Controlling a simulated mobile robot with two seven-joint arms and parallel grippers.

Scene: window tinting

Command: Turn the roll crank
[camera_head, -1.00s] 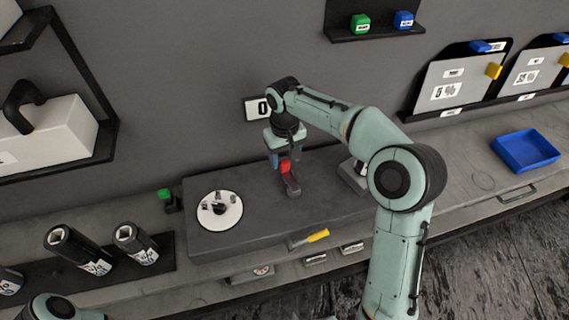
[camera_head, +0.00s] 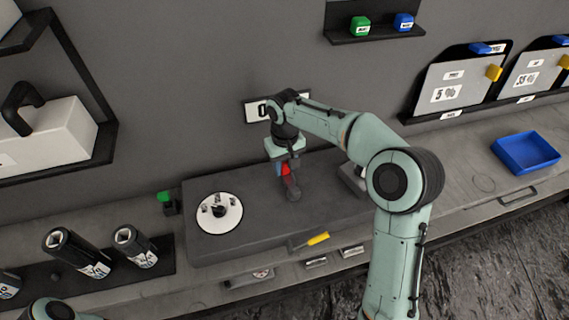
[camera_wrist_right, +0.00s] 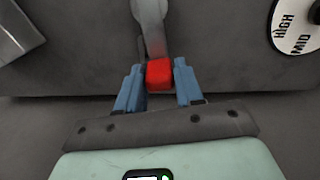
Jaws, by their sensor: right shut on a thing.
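The roll crank is a grey arm (camera_head: 293,187) with a red knob (camera_head: 286,169), on top of the long dark grey box (camera_head: 335,200). My right gripper (camera_head: 283,168) reaches down to it from above and behind, and is shut on the red knob. In the right wrist view, the knob (camera_wrist_right: 159,74) sits between the two blue fingers of the gripper (camera_wrist_right: 158,84), with the crank arm (camera_wrist_right: 151,28) running away from it. The lower part of the crank shows; the gripper partly covers the knob in the head view. My left gripper is out of view.
A white round dial (camera_head: 233,214) stands on the box left of the crank. A white sign (camera_head: 255,112) on the wall is partly covered by my right wrist. A yellow-handled tool (camera_head: 317,239) lies in front. Dark rolls (camera_head: 135,245) stand left, a blue tray (camera_head: 527,151) right.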

